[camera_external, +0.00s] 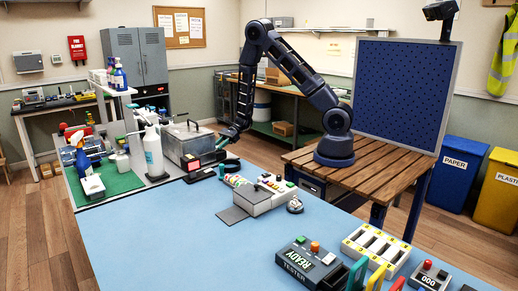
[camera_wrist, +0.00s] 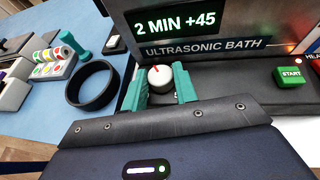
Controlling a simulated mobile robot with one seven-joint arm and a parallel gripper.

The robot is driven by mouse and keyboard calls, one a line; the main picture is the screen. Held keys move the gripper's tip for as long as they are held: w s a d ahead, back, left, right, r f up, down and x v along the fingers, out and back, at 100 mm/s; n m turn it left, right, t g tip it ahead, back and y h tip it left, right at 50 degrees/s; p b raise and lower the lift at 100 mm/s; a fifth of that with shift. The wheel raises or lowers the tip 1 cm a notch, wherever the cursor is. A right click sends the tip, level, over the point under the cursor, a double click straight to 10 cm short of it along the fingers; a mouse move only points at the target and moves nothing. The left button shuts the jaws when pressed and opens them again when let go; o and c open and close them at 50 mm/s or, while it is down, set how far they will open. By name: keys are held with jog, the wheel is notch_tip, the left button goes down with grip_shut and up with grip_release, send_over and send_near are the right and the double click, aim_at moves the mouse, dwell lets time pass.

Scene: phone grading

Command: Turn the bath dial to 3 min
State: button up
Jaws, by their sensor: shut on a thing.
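The bath dial (camera_wrist: 160,76) is a white round knob with a red pointer mark, on the dark panel below the label "ULTRASONIC BATH". My gripper (camera_wrist: 160,84) has a teal finger on each side of the dial and is shut on it. In the external view my gripper (camera_external: 226,139) is at the bath's front right; the dial is hidden there.
A green START button (camera_wrist: 290,77) sits right of the dial. A black ring (camera_wrist: 92,86) and a teal dumbbell-shaped piece (camera_wrist: 82,49) lie to the left. A white spray bottle (camera_external: 153,152) stands beside the bath.

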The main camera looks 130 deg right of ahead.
jog(key=m+h, duration=0.2)
jog(key=h, duration=0.1)
jog(key=a+m+h, duration=0.1)
jog(key=m+h, duration=0.2)
jog(key=shift+w+a+m+g+h, duration=0.15)
jog(key=shift+m+g+h, duration=0.75)
jog(key=shift+m+h, duration=0.85)
jog(key=shift+h, duration=0.25)
jog(key=o, duration=0.7)
jog(key=shift+r, duration=0.1)
notch_tip(320, 180, up, 20)
jog(key=shift+f, duration=0.1)
